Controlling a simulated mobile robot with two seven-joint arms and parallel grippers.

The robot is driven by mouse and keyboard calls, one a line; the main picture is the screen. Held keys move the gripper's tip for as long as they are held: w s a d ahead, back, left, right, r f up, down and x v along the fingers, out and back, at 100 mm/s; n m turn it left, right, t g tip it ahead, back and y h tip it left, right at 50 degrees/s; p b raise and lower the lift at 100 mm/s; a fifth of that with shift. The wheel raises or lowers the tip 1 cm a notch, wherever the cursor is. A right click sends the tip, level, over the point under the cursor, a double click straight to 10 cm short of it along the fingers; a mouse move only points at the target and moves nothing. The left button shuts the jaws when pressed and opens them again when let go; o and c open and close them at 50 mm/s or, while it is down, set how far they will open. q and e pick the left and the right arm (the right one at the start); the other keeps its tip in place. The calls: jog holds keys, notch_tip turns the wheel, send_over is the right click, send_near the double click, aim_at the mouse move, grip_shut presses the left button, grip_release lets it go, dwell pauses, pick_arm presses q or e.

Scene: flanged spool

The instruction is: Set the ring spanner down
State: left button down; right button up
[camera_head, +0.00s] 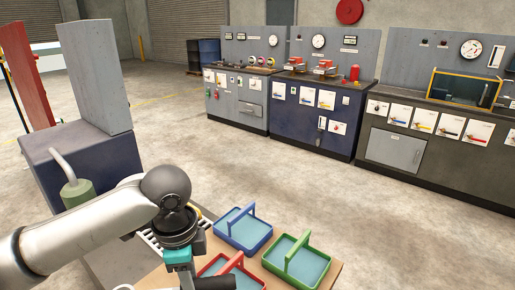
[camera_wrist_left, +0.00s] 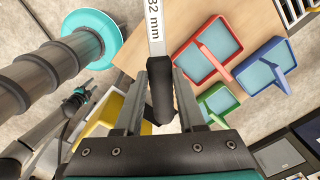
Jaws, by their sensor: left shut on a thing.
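The ring spanner (camera_wrist_left: 156,32) is in the left wrist view, with a pale flat shank marked "32 mm" and a thick black grip. My left gripper (camera_wrist_left: 165,78) is shut on the black grip, with a finger on each side. The spanner's ring end is out of the picture.
A wooden tabletop (camera_wrist_left: 130,18) carries a blue tray (camera_head: 243,232), a green tray (camera_head: 295,262) and a red tray (camera_head: 218,267), each with a raised handle. A yellow object (camera_wrist_left: 98,118) is partly hidden by my gripper. Instrument benches (camera_head: 310,110) stand beyond open floor.

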pick_arm(q)
jog(key=n, duration=0.1)
jog(key=r+n, duration=0.1)
jog(key=n, duration=0.1)
jog(key=s+r+n, duration=0.1)
jog(key=shift+a, duration=0.4)
jog(key=shift+s+a+r+n, duration=0.3)
jog(key=shift+s+r+n, duration=0.35)
jog(key=shift+n, duration=1.35)
jog(key=shift+s+a+r+n, duration=0.3)
jog(key=shift+s+r+n, duration=0.3)
jog(key=shift+n, duration=1.4)
jog(key=shift+s+a+r+n, duration=0.3)
jog(key=shift+s+r+n, duration=0.35)
jog(key=shift+n, duration=1.35)
jog(key=shift+w, duration=0.1)
